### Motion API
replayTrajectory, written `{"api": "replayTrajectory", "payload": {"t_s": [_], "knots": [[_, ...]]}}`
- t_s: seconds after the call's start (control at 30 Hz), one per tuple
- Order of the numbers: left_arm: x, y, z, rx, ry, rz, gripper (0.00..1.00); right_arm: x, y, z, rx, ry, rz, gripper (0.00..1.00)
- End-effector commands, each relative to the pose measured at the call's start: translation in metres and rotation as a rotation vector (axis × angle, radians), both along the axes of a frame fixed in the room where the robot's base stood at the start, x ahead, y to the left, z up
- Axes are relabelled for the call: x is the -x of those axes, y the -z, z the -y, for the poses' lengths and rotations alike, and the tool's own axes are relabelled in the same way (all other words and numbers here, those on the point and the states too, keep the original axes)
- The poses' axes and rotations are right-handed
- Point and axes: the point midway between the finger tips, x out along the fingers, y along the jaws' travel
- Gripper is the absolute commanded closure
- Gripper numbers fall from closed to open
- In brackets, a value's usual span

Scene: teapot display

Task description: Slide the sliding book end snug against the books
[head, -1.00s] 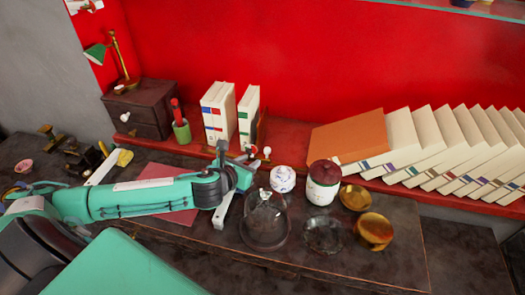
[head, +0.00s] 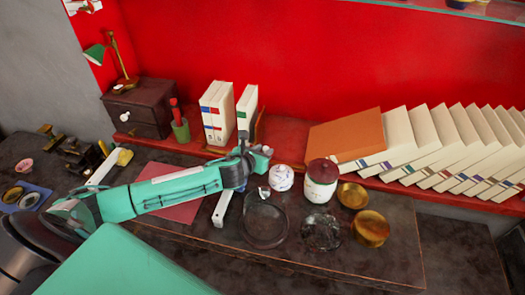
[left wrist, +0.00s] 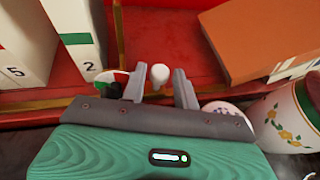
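My left gripper (head: 262,152) is at the shelf's front edge, below and right of the panel. In the left wrist view my left gripper (left wrist: 160,72) is open, its fingers on either side of a white round knob (left wrist: 159,73). I cannot tell whether they touch it. My right gripper is not in view.
An orange book (head: 347,138) and several white books lean at the right of the shelf. A patterned white pot (head: 281,178) and red-lidded jar (head: 320,182) stand close right of the left gripper. Brass bowls (head: 370,229) are farther right. Red shelf between panel and orange book is clear.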

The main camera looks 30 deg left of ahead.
Motion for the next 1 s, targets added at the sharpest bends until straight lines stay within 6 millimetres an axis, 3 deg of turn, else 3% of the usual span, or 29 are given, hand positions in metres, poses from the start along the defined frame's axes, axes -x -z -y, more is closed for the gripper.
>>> {"api": "replayTrajectory", "payload": {"t_s": [0.03, 0.17, 0.4, 0.8, 1.0], "knots": [[0.0, 0.0, 0.0, 0.0, 0.0, 0.0, 0.74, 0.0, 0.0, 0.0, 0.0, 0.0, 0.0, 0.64], [0.0, 0.0, 0.0, 0.0, 0.0, 0.0, 0.99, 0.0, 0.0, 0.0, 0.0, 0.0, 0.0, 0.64], [0.002, 0.0, -0.006, -0.002, -0.001, -0.001, 1.0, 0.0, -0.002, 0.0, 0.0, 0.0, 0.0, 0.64], [0.02, 0.0, -0.078, -0.004, -0.003, -0.001, 1.0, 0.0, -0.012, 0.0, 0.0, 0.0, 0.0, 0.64], [0.022, -0.001, -0.088, -0.002, -0.001, 0.001, 1.0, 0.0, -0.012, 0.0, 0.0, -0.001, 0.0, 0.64]]}}
